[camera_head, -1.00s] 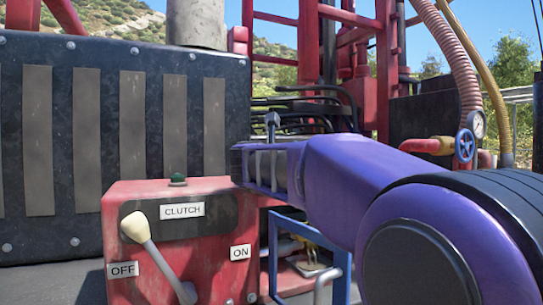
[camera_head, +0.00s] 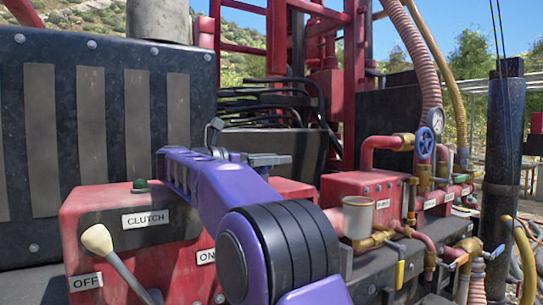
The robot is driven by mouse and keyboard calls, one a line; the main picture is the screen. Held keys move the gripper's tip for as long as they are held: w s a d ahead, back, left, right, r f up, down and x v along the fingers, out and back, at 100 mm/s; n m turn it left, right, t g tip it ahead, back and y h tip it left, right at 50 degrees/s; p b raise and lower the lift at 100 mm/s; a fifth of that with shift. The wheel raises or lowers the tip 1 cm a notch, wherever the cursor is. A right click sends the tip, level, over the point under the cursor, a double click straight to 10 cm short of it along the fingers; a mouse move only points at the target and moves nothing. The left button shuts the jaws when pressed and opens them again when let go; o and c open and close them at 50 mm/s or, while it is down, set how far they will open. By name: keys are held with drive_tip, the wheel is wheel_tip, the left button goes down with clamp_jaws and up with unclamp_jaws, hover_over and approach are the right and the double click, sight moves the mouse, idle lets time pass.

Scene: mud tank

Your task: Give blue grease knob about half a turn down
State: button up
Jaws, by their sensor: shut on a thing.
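My purple arm reaches in from the bottom middle, and its slotted end, my gripper (camera_head: 172,168), is beside the black panel, above the red clutch box. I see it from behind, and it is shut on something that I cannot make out. A dark T-shaped piece (camera_head: 215,132) stands up just above this end; I cannot tell if it belongs to my arm. A blue handwheel (camera_head: 424,143) sits on a red and brass pipe at the right, well apart from my gripper. I cannot tell if it is the grease knob; no other blue knob shows.
The clutch box (camera_head: 90,213) with its cream-tipped lever (camera_head: 97,238) stands at lower left. A red manifold (camera_head: 355,188) with pipes and brass valves fills the right. A black post (camera_head: 503,160) stands beyond it. The black slatted panel (camera_head: 35,120) closes off the left.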

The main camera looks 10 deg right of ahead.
drive_tip(key=shift+d+r, duration=0.1)
idle(0.4)
drive_tip(key=o, duration=1.4)
drive_tip(key=shift+c, duration=0.2)
drive_tip(key=v, duration=1.7)
drive_tip(key=shift+w+a+p, duration=0.1)
drive_tip(key=shift+a+p, duration=0.15)
drive_tip(key=shift+p, duration=0.1)
